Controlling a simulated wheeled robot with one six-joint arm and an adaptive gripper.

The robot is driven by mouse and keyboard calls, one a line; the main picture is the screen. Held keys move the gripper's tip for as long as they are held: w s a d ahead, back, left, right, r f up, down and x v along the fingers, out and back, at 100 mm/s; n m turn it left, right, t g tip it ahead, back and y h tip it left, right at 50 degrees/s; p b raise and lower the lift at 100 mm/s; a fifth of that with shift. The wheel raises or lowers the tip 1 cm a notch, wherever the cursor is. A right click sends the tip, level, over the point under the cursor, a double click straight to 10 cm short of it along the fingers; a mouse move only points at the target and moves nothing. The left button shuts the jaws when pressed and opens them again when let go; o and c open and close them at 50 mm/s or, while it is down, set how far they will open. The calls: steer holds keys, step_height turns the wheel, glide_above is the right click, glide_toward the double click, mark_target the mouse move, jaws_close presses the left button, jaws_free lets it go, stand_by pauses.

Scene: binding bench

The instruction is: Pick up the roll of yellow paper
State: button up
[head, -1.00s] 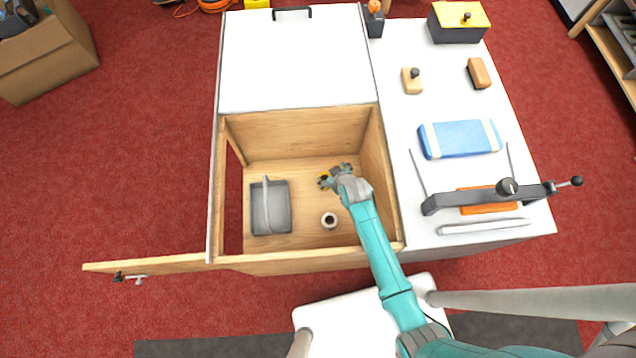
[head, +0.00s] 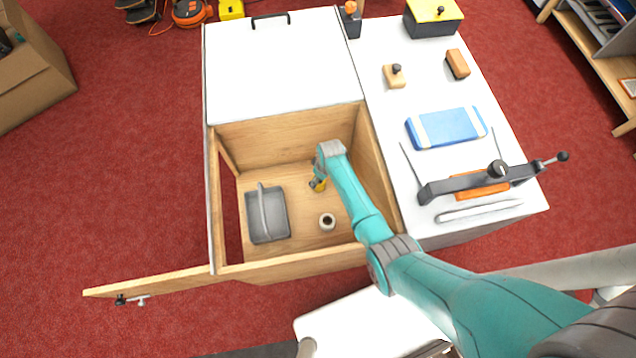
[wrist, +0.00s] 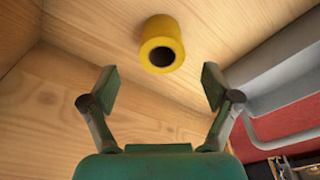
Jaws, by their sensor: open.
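The roll of yellow paper (wrist: 162,44) stands on the wooden floor of the open cabinet, with its dark hollow end facing the wrist camera. In the head view the yellow roll (head: 319,185) shows only in part, beside and below the end of my arm. My gripper (wrist: 159,88) is open and empty in the wrist view, its fingers spread, and the roll lies beyond the fingertips, roughly midway between them. In the head view my gripper is mostly hidden under my wrist.
A grey carrier with a handle (head: 267,215) stands left in the cabinet. A pale roll (head: 327,222) stands near the front. Wooden cabinet walls (head: 290,138) surround my gripper. The cabinet door (head: 150,276) is swung open left. The white bench top (head: 445,185) holds a press and blocks.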

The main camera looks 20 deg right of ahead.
steer(key=shift+w+a+f, duration=0.1)
steer(key=shift+w+f, duration=0.05)
steer(key=shift+f, duration=0.8)
steer(key=shift+w+a+f, duration=0.1)
steer(key=shift+a+f, duration=0.05)
steer(key=shift+f, duration=0.8)
steer(key=shift+w+a+f, duration=0.1)
steer(key=shift+w+f, duration=0.05)
steer(key=shift+f, duration=0.8)
steer(key=c, duration=1.2)
steer(key=shift+r, duration=0.15)
steer(key=shift+c, duration=0.2)
